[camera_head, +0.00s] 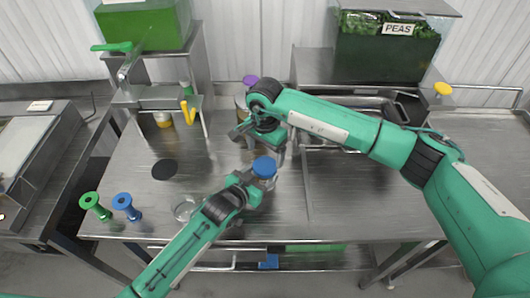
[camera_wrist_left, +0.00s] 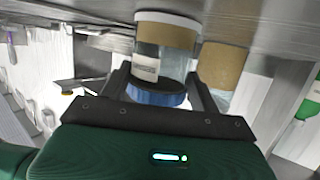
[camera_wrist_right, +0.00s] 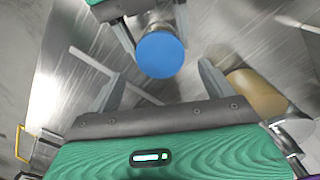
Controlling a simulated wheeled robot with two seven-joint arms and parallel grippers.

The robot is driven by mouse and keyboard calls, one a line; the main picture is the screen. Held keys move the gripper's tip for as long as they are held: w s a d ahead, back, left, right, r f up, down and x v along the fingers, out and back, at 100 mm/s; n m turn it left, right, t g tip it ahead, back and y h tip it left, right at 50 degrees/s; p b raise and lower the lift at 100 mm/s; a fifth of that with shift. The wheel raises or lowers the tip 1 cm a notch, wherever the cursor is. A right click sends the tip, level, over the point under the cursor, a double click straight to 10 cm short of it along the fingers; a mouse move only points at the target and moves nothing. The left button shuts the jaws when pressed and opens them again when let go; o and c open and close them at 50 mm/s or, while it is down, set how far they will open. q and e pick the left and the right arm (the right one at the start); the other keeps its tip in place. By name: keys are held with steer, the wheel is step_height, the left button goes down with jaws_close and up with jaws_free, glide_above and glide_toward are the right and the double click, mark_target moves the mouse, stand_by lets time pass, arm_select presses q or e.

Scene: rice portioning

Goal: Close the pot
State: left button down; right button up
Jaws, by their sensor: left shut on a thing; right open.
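A clear pot with a blue lid (camera_head: 264,167) stands at the middle of the steel table. My left gripper (camera_head: 250,183) is shut on the pot, from the front left. In the left wrist view the glass pot body (camera_wrist_left: 163,62) shows between the fingers, with the blue lid (camera_wrist_left: 157,94) at its end; I cannot tell how tightly the lid sits. In the right wrist view the lid (camera_wrist_right: 160,55) shows from above, beyond the fingers. My right gripper (camera_head: 272,150) is open and empty, just behind and above the lid.
A tan container (camera_wrist_right: 256,92) stands close to my right gripper. Green (camera_head: 95,206) and blue (camera_head: 126,206) spool-shaped things and a glass dish (camera_head: 186,208) are at front left. A peas bin (camera_head: 385,55) stands at the back right. The table's right part is clear.

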mark_target(265, 166)
step_height(265, 166, up, 4)
steer(key=n, duration=0.3)
steer(key=shift+f+n, duration=0.25)
steer(key=shift+n, duration=0.05)
steer(key=shift+f, duration=4)
steer(key=shift+c, duration=0.4)
steer(key=c, duration=1)
steer(key=shift+o, duration=0.2)
steer(key=shift+m, duration=1.8)
